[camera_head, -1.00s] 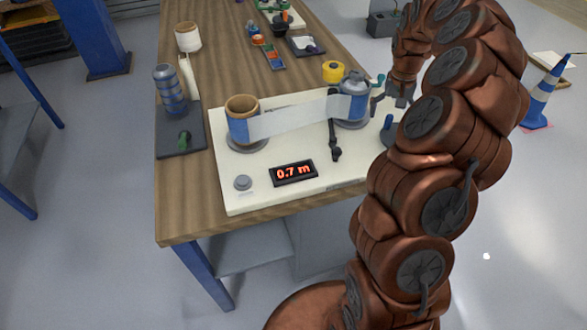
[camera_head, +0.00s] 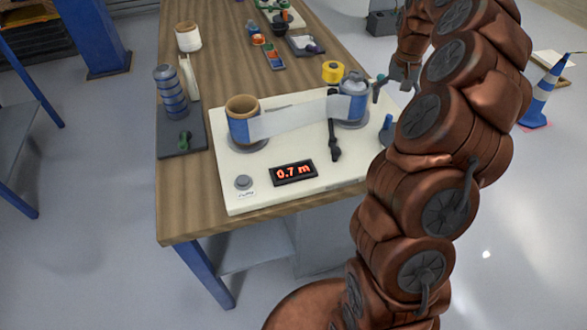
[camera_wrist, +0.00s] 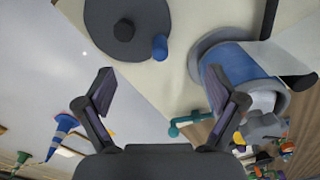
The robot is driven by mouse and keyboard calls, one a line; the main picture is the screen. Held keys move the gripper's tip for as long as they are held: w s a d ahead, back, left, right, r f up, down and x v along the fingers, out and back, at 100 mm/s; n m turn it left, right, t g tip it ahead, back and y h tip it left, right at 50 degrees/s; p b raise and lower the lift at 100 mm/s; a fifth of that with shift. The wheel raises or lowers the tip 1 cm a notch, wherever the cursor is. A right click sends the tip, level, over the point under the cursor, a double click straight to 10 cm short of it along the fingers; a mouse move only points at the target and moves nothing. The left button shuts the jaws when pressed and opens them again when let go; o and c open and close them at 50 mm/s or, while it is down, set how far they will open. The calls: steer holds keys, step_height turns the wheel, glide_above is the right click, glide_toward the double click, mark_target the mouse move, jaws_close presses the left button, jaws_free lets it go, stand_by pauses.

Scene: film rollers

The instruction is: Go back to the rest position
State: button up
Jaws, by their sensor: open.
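My gripper (camera_wrist: 161,92) is open and empty in the wrist view, with its two fingers spread apart. In the head view my gripper (camera_head: 404,82) is small and partly hidden by the arm, at the right edge of the table near the back right of the white machine board (camera_head: 238,198). The right roller (camera_head: 352,104), wrapped in blue film, stands close to it; the same roller shows blue in the wrist view (camera_wrist: 238,72). A pale film band (camera_head: 290,121) runs from the left roller (camera_head: 243,128) to the right one. A display (camera_head: 293,173) reads 0.7 m.
A dark tray (camera_head: 178,147) with a blue striped roll (camera_head: 171,92) stands left of the board. A blue and white cone (camera_head: 545,92) stands on the floor at the right.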

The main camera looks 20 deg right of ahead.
steer(key=shift+a, duration=0.1)
steer(key=s+a+r+n+p, duration=0.15)
steer(key=s+a+r, duration=0.25)
steer(key=a, duration=0.6)
steer(key=s+a+r+n+b, duration=0.1)
steer(key=s+a+r+n, duration=0.25)
steer(key=a, duration=0.65)
steer(key=s+a+f+g, duration=0.1)
steer(key=s+a, duration=0.3)
steer(key=s, duration=0.9)
steer(key=s+a+f+n+p, duration=0.1)
steer(key=s+a, duration=0.4)
steer(key=s, duration=0.7)
steer(key=shift+s+a+f+g+p, duration=0.3)
steer(key=shift+s+f+g, duration=0.1)
steer(key=shift+f, duration=0.25)
